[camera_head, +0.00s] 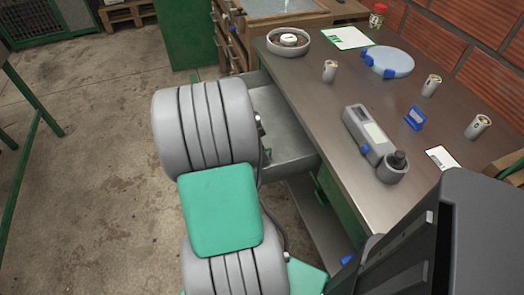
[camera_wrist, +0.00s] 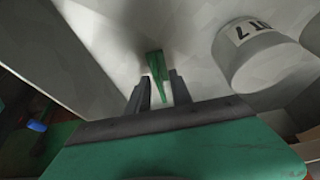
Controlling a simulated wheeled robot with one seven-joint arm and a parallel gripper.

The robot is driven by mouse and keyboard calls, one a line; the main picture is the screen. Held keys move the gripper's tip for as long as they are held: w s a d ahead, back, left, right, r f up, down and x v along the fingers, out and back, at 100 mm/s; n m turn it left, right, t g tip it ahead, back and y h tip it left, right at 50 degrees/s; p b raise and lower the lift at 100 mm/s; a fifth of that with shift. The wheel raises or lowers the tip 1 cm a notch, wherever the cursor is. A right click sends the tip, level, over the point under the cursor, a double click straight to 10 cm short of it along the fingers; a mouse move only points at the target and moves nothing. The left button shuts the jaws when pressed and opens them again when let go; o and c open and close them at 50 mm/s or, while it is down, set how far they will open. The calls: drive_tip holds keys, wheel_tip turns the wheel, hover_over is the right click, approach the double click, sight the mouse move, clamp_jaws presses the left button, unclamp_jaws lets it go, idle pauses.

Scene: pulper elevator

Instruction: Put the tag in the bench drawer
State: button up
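The bench drawer (camera_head: 285,125) is pulled out from the bench's left side in the head view; its bare grey floor shows. My arm reaches down beside it and hides most of my gripper there. In the wrist view, my gripper (camera_wrist: 160,82) points at a pale grey surface. A thin green piece (camera_wrist: 156,66), possibly the tag, stands between its two fingertips. The fingers are a little apart with the piece between them; whether they press on it is unclear.
The bench top (camera_head: 330,130) carries several small labelled cylinders (camera_head: 329,70), a grey instrument (camera_head: 372,140), a blue holder (camera_head: 415,117), a round dish (camera_head: 288,42) and a pale blue disc (camera_head: 388,61). A brick wall (camera_head: 455,55) stands behind. The floor at left is open.

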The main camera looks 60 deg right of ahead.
drive_tip(key=shift+r, duration=0.15)
drive_tip(key=shift+w+r, duration=0.1)
drive_tip(key=shift+r, duration=0.2)
drive_tip(key=p+v, duration=0.2)
drive_tip(key=v, duration=1)
drive_tip(key=w+a+n+t, duration=0.3)
drive_tip(key=w+a+n, duration=0.5)
drive_tip(key=a+n, duration=0.15)
drive_tip(key=w+a+f+n+t+y, duration=0.1)
drive_tip(key=a+n+t+y, duration=0.1)
drive_tip(key=a+n, duration=1.6)
drive_tip(key=a+y, duration=0.1)
drive_tip(key=a, duration=0.5)
drive_tip(key=shift+w+a, duration=0.25)
